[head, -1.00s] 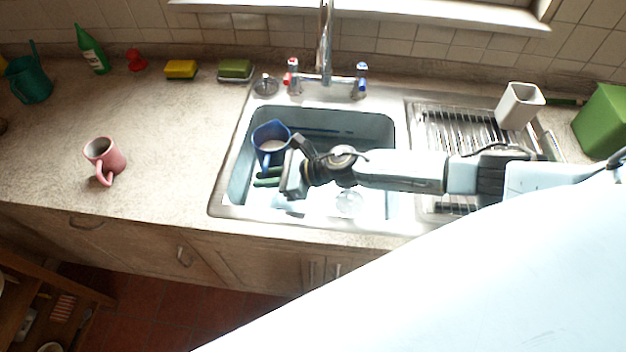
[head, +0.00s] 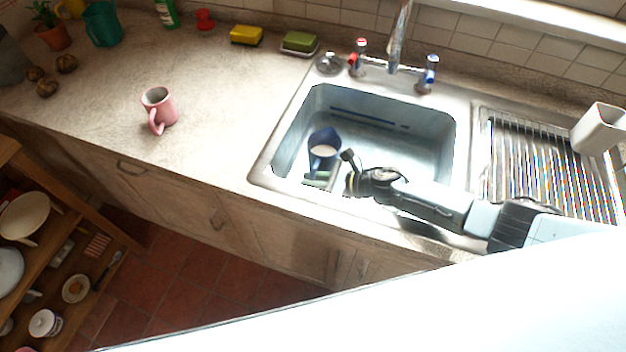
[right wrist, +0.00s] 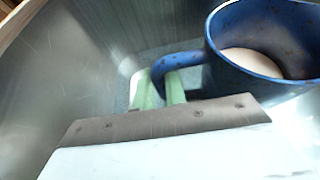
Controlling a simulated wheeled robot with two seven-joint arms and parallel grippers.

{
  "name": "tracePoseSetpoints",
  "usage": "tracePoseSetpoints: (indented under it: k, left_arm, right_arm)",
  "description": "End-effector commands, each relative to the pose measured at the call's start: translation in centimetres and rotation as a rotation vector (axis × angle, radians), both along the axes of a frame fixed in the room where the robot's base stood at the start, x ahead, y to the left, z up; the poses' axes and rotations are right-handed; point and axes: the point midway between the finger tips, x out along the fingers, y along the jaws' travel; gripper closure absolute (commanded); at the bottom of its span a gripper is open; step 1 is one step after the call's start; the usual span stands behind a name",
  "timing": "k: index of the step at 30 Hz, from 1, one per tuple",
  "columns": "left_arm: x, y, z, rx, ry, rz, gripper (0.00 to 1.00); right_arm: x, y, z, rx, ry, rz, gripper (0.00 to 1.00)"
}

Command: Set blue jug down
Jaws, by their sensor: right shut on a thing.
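The blue jug (head: 323,144) is inside the sink basin (head: 420,125), near its left side, with something pale inside it. In the right wrist view the blue jug (right wrist: 265,45) is at the upper right, its handle toward my gripper. My right gripper (head: 318,179) reaches into the basin from the right. Its green fingers (right wrist: 160,88) are shut on the jug's handle. The jug looks roughly upright and low in the basin. I cannot tell whether its base touches the sink floor. My left gripper does not show.
A pink mug (head: 159,109) stands on the counter left of the sink, with clear counter around it. The tap (head: 398,40) rises behind the basin. A drying rack (head: 545,165) with a white container (head: 598,130) is at the right. Sponges (head: 246,35) lie at the back.

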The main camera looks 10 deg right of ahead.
Motion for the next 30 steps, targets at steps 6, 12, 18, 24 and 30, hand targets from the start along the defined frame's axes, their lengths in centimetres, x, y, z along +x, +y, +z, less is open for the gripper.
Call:
tracePoseSetpoints:
  k: [6, 12, 18, 24, 30]
  left_arm:
    - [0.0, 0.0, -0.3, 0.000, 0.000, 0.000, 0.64]
    - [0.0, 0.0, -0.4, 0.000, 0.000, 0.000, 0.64]
    - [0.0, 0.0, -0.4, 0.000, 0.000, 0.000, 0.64]
    - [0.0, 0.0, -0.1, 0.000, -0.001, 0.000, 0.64]
    - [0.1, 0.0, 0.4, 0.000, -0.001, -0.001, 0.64]
  right_arm:
    - [0.1, 0.0, 0.0, 0.001, -0.004, 0.001, 1.00]
    - [0.0, 0.0, -0.3, -0.001, 0.001, 0.000, 0.73]
    - [0.0, 0.0, -0.3, -0.001, 0.001, 0.000, 0.66]
    - [0.0, 0.0, 0.0, -0.001, 0.001, 0.000, 0.66]
    - [-1.2, -1.9, 0.9, -0.003, 0.001, -0.001, 0.66]
